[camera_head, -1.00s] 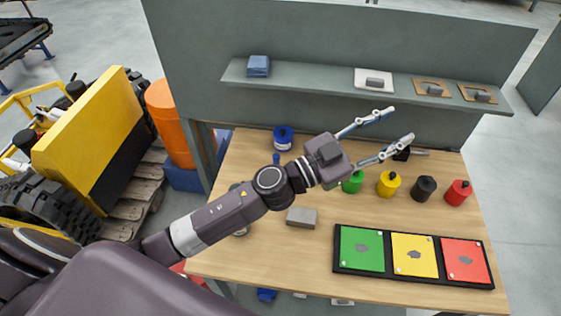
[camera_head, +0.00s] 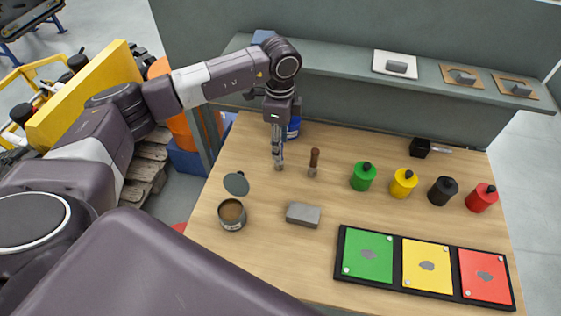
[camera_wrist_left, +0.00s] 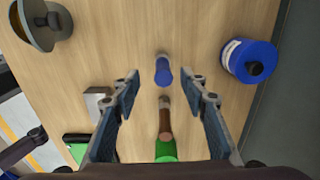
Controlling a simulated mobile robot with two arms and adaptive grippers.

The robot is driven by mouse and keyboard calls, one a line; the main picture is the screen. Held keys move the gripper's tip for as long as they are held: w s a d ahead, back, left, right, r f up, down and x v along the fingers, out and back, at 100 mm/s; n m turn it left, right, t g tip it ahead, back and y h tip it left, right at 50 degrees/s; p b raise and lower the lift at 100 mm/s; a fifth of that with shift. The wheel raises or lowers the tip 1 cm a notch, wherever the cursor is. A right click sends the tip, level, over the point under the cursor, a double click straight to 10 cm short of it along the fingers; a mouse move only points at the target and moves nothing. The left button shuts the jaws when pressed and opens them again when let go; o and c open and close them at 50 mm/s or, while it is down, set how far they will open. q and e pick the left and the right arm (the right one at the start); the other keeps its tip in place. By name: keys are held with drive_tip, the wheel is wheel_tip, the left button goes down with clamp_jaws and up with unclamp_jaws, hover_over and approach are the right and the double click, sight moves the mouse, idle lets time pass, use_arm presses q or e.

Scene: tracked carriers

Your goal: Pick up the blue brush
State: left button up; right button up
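The blue brush (camera_wrist_left: 163,75) shows in the left wrist view as a short blue handle with a grey end. It lies between the two fingers and somewhat beyond their tips in the picture. My left gripper (camera_wrist_left: 160,80) is open, pointing down, with a finger on either side and a gap to the brush. In the head view my left gripper (camera_head: 278,152) is low over the back left of the table and largely hides the brush. I cannot tell the exact height between them. My right gripper is not in view.
A brown-handled brush (camera_head: 314,160) stands close to the right of the gripper. A blue pot (camera_wrist_left: 248,60) is close behind. An open tin (camera_head: 232,214) and a grey block (camera_head: 303,215) are nearer the front. Coloured pots stand to the right. A shelf (camera_head: 340,64) runs above the table's back.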

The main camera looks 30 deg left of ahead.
use_arm(q)
drive_tip(key=shift+f, duration=0.65)
wheel_tip(320, 180, down, 6)
drive_tip(key=p, duration=0.2)
drive_tip(key=shift+w+a+f+p, duration=0.1)
drive_tip(key=shift+w+a+p, duration=0.05)
drive_tip(key=shift+p, duration=0.25)
drive_tip(key=shift+f, duration=0.55)
clamp_jaws()
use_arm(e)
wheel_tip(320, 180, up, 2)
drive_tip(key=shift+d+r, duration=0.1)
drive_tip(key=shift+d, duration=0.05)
